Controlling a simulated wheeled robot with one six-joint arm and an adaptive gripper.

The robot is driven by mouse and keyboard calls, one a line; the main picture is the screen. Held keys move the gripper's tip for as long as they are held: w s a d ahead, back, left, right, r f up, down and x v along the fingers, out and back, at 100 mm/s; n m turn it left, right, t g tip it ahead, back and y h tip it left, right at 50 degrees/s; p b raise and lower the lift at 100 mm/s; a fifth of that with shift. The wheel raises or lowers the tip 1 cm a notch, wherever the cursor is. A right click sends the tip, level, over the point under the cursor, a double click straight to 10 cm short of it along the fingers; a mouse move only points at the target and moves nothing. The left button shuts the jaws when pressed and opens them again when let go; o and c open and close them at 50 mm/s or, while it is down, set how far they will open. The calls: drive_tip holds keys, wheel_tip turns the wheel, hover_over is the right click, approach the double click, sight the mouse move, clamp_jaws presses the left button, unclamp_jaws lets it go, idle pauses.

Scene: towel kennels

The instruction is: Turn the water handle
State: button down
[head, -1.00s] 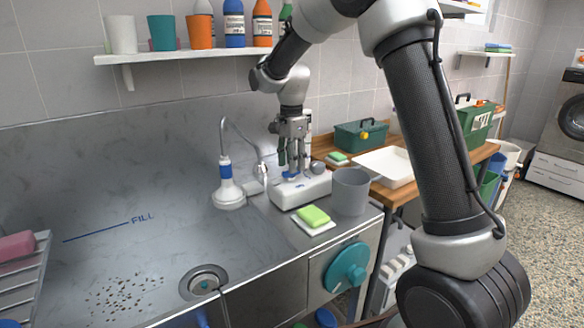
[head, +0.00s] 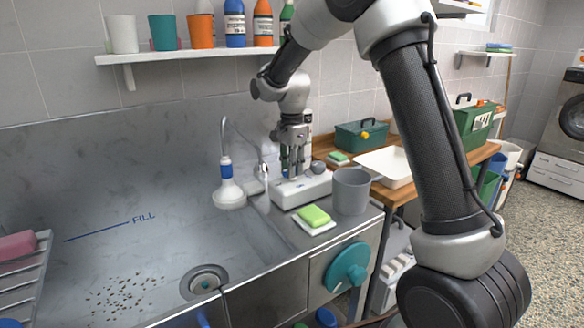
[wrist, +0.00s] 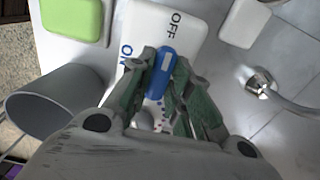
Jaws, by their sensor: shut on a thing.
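The blue water handle (wrist: 157,76) sits on a white box (wrist: 144,24) marked OFF and ON in the wrist view. Its end with the pale mark points up the picture, roughly towards OFF. My gripper (wrist: 162,78) is shut on the handle, with a green-padded finger on each side. In the head view my gripper (head: 292,174) points straight down onto the white box (head: 306,190) on the counter, and the fingers mostly hide the handle. A white shower head (head: 229,192) on a hose stands left of the box.
A grey cup (head: 350,192) stands close right of the box, and a green sponge (head: 314,215) lies in front. The steel basin with a drain (head: 204,282) is at left. A shelf with bottles (head: 200,54) hangs above.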

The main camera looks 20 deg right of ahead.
drive_tip(key=shift+n, duration=0.3)
drive_tip(key=n, duration=0.5)
drive_tip(key=shift+n, duration=0.4)
drive_tip(key=n, duration=0.5)
drive_tip(key=c, duration=1.3)
unclamp_jaws()
drive_tip(key=shift+r, duration=0.15)
wheel_tip(320, 180, up, 12)
drive_tip(key=shift+f, duration=0.1)
